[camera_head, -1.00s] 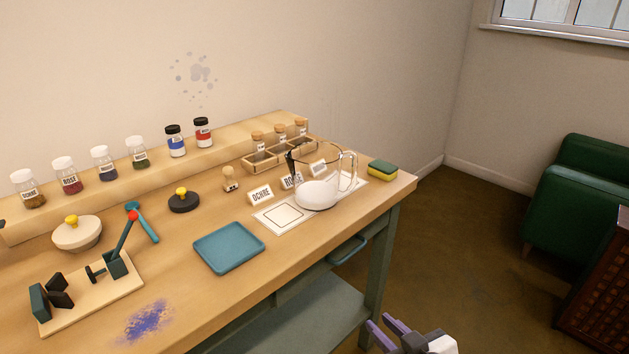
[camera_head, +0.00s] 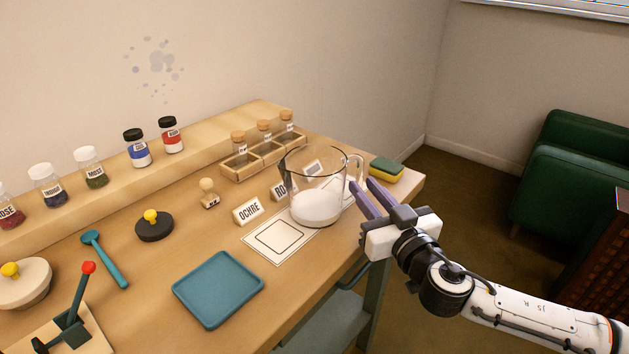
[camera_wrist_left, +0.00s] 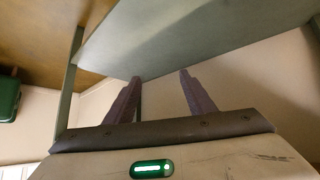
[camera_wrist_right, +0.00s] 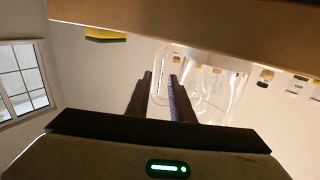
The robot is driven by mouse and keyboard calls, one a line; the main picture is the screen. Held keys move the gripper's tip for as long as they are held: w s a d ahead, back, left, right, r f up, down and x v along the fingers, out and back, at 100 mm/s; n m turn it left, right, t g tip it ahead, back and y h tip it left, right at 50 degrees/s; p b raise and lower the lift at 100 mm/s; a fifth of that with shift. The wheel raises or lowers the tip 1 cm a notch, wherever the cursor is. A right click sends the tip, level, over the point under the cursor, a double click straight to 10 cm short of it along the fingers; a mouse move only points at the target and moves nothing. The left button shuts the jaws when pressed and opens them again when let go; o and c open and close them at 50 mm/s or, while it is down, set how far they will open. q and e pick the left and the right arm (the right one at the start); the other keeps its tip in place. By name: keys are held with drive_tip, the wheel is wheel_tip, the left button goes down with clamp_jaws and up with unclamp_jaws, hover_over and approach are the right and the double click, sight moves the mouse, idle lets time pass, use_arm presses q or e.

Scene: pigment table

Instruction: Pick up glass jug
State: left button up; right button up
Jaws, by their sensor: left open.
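The clear glass jug (camera_head: 318,190) stands upright on the table, with white contents in its lower part and its handle (camera_head: 358,166) on the right side. It also shows in the right wrist view (camera_wrist_right: 215,92). My right gripper (camera_head: 362,183) is at the handle side of the jug, its two purple fingers pointing towards the handle. In the right wrist view, a narrow gap shows between the fingers (camera_wrist_right: 160,75), in line with the handle. I cannot tell whether they touch it. My left gripper (camera_wrist_left: 160,78) is open and empty beside the table's green-grey underframe.
Name cards, OCHRE (camera_head: 248,210) among them, and a white framed card (camera_head: 279,239) lie left of the jug. A sponge (camera_head: 386,169) lies behind the handle. A vial rack (camera_head: 262,160) stands behind, a blue tray (camera_head: 218,289) in front left.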

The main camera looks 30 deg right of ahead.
drive_tip(key=shift+w+d+r, duration=0.1)
drive_tip(key=shift+w+r, duration=0.05)
drive_tip(key=shift+w, duration=0.3)
drive_tip(key=shift+w+d+r, duration=0.1)
drive_tip(key=shift+w, duration=0.35)
drive_tip(key=shift+w+d+f+p, duration=0.2)
drive_tip(key=shift+w, duration=0.85)
drive_tip(key=shift+w+d+f+p, duration=0.15)
drive_tip(key=shift+w+d+p, duration=0.1)
drive_tip(key=shift+w, duration=0.85)
drive_tip(key=shift+w+d+f+p, duration=0.15)
drive_tip(key=shift+w+f+p, duration=0.05)
drive_tip(key=shift+w, duration=0.85)
clamp_jaws()
drive_tip(key=shift+r, duration=0.2)
